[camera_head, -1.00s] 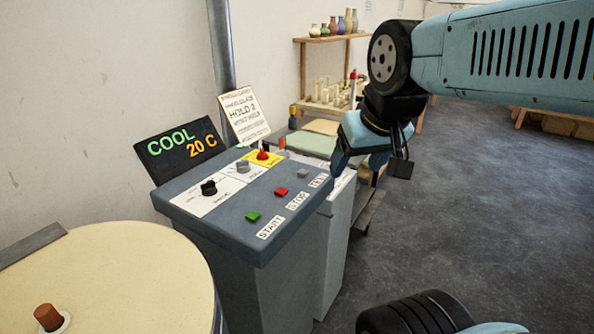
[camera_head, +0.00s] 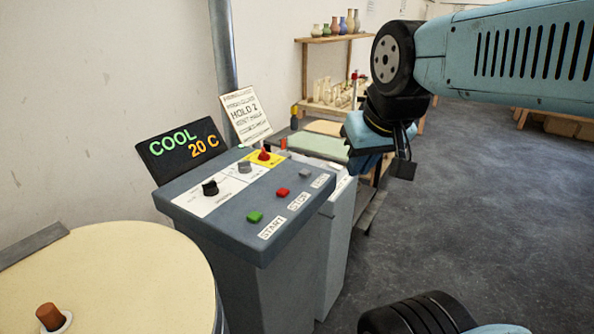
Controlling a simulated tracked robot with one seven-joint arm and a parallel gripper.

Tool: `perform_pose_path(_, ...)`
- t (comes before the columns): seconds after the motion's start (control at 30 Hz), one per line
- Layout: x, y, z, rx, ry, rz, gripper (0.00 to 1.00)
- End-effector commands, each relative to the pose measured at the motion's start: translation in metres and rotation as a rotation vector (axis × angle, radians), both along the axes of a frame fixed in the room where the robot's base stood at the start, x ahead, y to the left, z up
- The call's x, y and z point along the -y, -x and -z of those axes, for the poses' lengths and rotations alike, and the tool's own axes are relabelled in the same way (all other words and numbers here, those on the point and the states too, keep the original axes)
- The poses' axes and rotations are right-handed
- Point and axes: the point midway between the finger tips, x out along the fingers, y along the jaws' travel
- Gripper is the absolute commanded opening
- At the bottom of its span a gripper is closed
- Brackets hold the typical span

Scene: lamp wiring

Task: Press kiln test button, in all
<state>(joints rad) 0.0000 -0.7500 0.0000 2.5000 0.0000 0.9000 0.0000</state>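The grey control desk (camera_head: 222,225) of the kiln stands left of centre. A grey button (camera_head: 305,173) sits at its right end beside a label that seems to read TEST (camera_head: 320,181). A red button (camera_head: 282,192) with a STOP label and a green button (camera_head: 254,217) with a START label lie in the same row. My gripper (camera_head: 364,167) hangs right of the desk, apart from the grey button. Its blue part points down and the fingertips are not clear, so I cannot tell whether it is open. It appears to hold nothing.
A dark display (camera_head: 182,150) reads COOL 20 C. A card (camera_head: 246,116) reading HOLD 2 stands behind the desk. A black knob (camera_head: 209,187) and a red knob on yellow (camera_head: 264,153) are on the panel. A round cream lid (camera_head: 120,265) is at front left. Open floor lies right.

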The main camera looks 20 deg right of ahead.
Motion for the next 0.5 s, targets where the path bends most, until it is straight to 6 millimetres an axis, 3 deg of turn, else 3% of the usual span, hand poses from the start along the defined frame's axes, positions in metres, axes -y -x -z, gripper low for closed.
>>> perform_pose_path(0.1,0.0,0.0,0.0,0.0,0.0,0.0,0.0)
perform_pose_path(0.5,0.0,0.0,0.0,0.0,0.0,0.0,0.0)
